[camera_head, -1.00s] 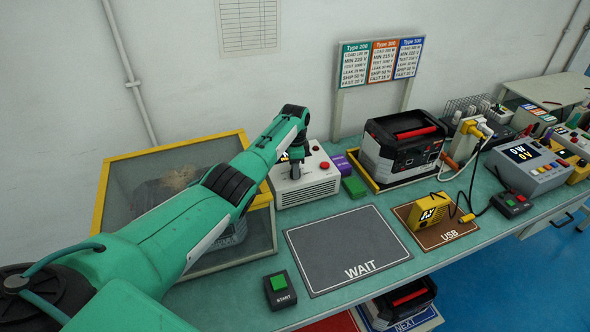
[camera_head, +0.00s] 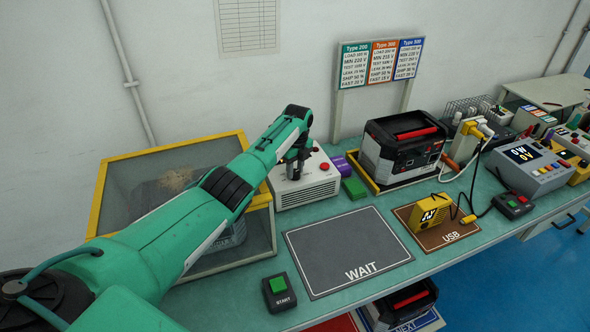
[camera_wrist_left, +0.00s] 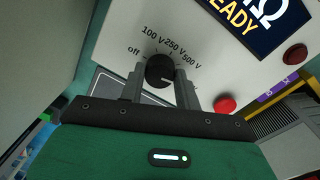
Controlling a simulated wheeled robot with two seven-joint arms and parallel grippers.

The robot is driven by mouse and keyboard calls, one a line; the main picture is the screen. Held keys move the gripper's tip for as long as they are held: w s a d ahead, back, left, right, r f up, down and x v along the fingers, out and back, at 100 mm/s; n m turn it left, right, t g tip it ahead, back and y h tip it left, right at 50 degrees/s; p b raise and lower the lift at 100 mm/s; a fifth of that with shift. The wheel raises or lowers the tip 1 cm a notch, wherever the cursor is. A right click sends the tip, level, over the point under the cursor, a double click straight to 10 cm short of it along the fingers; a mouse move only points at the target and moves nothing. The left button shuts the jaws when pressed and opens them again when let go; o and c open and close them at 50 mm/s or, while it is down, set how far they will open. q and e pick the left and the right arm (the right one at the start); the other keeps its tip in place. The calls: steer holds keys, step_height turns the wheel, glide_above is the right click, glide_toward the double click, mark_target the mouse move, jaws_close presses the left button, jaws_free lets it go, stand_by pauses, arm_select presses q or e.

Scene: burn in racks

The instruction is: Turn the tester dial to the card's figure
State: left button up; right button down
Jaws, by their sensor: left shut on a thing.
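The tester (camera_head: 306,184) is a white box with a red button, standing beside the yellow-edged case. In the left wrist view its black dial (camera_wrist_left: 160,71) has the marks off, 100 V, 250 V and 500 V around it. My left gripper (camera_head: 294,172) points down onto the tester; in the wrist view its fingers (camera_wrist_left: 161,88) are shut on the dial from both sides. A short white line shows on the dial's right side, below the 500 V mark. The tester's display (camera_wrist_left: 256,22) reads READY, partly cut off. The card board (camera_head: 382,62) shows Type 200, 300 and 500; its small figures are hard to read.
A grey WAIT mat (camera_head: 346,252) is empty in front. A START button box (camera_head: 279,291) sits near the front edge. A clear yellow-edged case (camera_head: 140,228) stands left.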

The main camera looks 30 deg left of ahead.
mark_target(297, 170)
arm_select(q)
steer(key=shift+m, duration=1.2)
steer(key=o, duration=1)
steer(key=shift+r, duration=0.1)
steer(key=r+b, duration=0.1)
steer(key=r, duration=0.3)
steer(key=r+b, duration=0.1)
steer(key=r, duration=0.4)
steer(key=r+b, duration=0.1)
steer(key=r, duration=0.3)
steer(key=shift+w+d+r, duration=0.2)
steer(key=shift+w+r, duration=0.1)
steer(key=shift+w, duration=0.05)
